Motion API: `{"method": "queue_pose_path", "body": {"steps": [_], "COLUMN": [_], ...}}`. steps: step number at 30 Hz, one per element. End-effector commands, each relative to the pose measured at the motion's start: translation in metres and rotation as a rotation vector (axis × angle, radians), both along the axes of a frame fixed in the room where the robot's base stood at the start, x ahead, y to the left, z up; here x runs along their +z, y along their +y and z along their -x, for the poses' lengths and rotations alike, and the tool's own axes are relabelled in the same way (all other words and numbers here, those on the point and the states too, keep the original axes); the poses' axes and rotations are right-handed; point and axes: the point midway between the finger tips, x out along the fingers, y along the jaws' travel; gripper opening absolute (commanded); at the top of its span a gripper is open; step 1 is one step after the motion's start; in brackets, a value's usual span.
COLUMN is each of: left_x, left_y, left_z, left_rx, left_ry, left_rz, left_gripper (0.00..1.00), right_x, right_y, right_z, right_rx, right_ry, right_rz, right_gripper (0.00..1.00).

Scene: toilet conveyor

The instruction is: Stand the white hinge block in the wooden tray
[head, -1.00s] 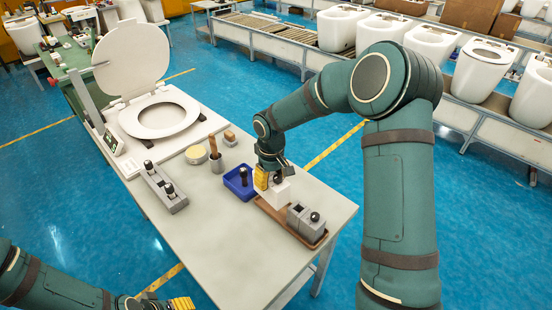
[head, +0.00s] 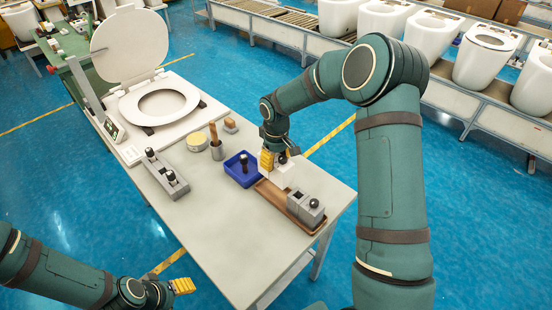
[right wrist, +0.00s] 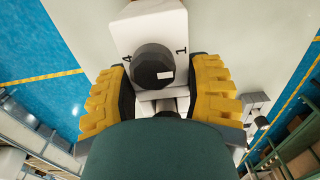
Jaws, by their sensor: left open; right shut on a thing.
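The white hinge block (head: 280,177) is at the far-left end of the wooden tray (head: 271,200). I cannot tell whether its underside touches the tray floor. In the right wrist view the yellow-padded fingers (right wrist: 157,95) sit on either side of the black knob, and the block's white face (right wrist: 150,18) shows the marks 4 and 1. My left gripper (head: 183,286) is open and empty, off the table's near-left side.
A grey block with dark knobs (head: 304,207) occupies the tray's near-right end. A blue bin (head: 233,174) stands left of the tray. A grey fixture (head: 165,175), a cup with a brush (head: 217,150) and a toilet seat (head: 163,105) are farther left. The table's near part is clear.

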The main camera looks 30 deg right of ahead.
Motion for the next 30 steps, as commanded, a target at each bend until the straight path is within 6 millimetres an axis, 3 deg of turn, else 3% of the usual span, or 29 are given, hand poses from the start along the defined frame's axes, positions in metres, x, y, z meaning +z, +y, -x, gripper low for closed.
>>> {"method": "queue_pose_path", "body": {"steps": [21, 30], "left_x": [-0.054, -0.068], "left_y": [-0.002, -0.003], "left_z": [-0.001, -0.001], "left_rx": [0.003, 0.002], "left_ry": [0.001, 0.003], "left_rz": [-0.01, -0.013], "left_gripper": [0.55, 0.55], "right_x": [-0.066, -0.082], "right_y": [0.0, 0.001], "right_z": [0.0, 0.0], "right_rx": [0.001, 0.001], "right_ry": [0.0, -0.001], "right_rz": [0.001, 0.0], "right_gripper": [0.11, 0.11]}}
